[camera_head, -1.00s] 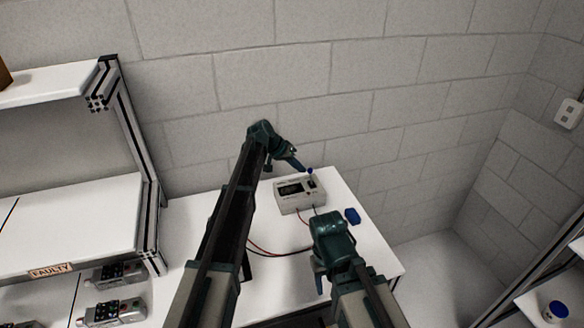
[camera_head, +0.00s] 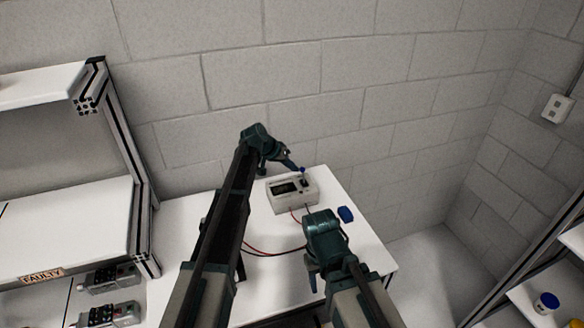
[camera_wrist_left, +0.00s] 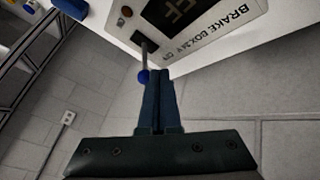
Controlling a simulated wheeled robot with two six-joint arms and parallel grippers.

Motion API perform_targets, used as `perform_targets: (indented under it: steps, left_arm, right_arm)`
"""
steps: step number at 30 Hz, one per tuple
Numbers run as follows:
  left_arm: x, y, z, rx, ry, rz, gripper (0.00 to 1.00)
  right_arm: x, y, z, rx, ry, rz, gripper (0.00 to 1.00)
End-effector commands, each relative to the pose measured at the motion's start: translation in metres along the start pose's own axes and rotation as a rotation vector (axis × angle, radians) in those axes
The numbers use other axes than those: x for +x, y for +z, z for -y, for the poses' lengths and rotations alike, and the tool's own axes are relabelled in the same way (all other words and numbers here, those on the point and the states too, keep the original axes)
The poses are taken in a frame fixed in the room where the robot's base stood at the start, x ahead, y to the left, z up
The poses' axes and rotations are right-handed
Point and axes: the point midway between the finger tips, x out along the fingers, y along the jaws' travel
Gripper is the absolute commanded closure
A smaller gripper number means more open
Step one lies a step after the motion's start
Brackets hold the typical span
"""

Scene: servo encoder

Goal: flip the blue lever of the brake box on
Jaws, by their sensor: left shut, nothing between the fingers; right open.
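The brake box (camera_head: 292,197) is a pale box with a dark display, standing on the white table. My right gripper (camera_head: 312,284) is open, low in front of the box.
A blue object (camera_head: 346,214) lies on the white table (camera_head: 352,258) right of the box. Red and black wires (camera_head: 265,251) run from the box. A shelf marked "FAULTY" (camera_head: 42,276) stands left, with devices below. A block wall (camera_head: 330,90) rises behind the table.

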Motion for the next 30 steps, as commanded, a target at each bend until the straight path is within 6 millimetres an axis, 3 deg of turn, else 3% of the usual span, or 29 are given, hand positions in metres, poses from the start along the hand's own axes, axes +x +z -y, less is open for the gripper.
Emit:
perform_targets:
  steps: [11,23,30]
  left_arm:
    - [-0.004,0.011,-0.013,0.101,-0.089,-0.099,1.00]
    - [-0.005,0.029,-0.030,0.310,-0.278,-0.306,1.00]
    - [-0.009,0.026,-0.033,0.334,-0.303,-0.332,1.00]
  right_arm:
    - [0.004,0.000,0.000,0.000,0.000,0.000,0.47]
    - [0.035,-0.002,0.003,0.001,0.000,0.000,0.47]
    - [0.035,-0.002,0.003,0.001,0.000,0.000,0.47]
